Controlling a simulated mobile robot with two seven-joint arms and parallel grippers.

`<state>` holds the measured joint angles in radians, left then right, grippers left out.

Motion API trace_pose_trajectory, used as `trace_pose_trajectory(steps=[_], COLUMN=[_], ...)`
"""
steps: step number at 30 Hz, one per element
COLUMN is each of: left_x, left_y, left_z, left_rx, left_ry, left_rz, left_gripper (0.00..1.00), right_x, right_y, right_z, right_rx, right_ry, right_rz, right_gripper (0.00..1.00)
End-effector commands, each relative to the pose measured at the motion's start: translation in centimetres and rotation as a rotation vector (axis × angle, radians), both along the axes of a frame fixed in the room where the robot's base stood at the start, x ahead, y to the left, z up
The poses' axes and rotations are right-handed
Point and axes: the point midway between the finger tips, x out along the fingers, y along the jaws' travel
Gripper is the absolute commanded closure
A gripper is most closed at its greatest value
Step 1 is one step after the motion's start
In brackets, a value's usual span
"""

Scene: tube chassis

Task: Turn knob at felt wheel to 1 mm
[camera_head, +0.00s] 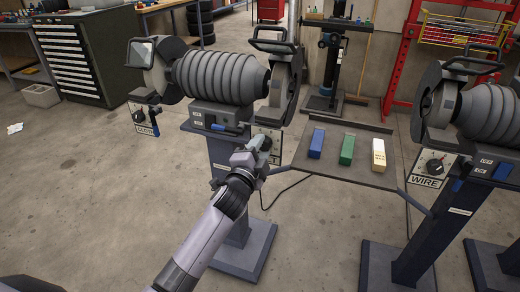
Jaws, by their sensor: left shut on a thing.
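My left gripper (258,149) is at the white control plate (274,133) below the right-hand wheel of the nearer grinder (220,77). It is shut on the dark knob (265,143) of this plate. The gripper covers most of the knob and the plate's label, so I cannot read the label, the scale or where the knob points. The wheel above the plate sits in a dark guard (286,82). My right gripper is not in view.
The grinder's left plate (144,119) has its own knob. A second grinder (487,112) with a plate marked WIRE (432,166) stands at right. Between them a grey shelf (370,176) holds blue, green and cream bars. A cable hangs below the shelf.

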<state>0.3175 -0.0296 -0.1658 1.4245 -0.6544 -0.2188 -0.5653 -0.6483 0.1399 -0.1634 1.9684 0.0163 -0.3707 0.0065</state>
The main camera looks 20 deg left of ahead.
Motion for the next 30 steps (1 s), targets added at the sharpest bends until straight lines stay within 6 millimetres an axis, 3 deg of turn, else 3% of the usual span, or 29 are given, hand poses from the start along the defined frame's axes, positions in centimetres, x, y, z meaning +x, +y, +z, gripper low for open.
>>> trace_pose_trajectory(steps=[13,14,16,25,30], left_x=[0.0,0.0,0.0,-0.1,-1.1], left_y=[0.0,0.0,0.0,0.0,0.0], left_z=[-0.1,-0.1,-0.1,-0.1,-0.1], left_rx=[-0.012,-0.011,-0.011,-0.01,-0.01], left_ry=[0.003,0.003,0.003,0.001,0.001], left_rz=[0.0,0.0,0.0,0.0,0.0], left_gripper=[0.91,0.58,0.35,0.35,0.35], right_x=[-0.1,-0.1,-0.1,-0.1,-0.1], right_y=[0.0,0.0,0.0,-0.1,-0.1], right_z=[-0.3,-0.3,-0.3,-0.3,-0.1], right_rx=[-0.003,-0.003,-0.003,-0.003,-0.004], right_ry=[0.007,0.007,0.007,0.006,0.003], right_rz=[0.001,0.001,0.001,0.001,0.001], right_gripper=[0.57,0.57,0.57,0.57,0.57])
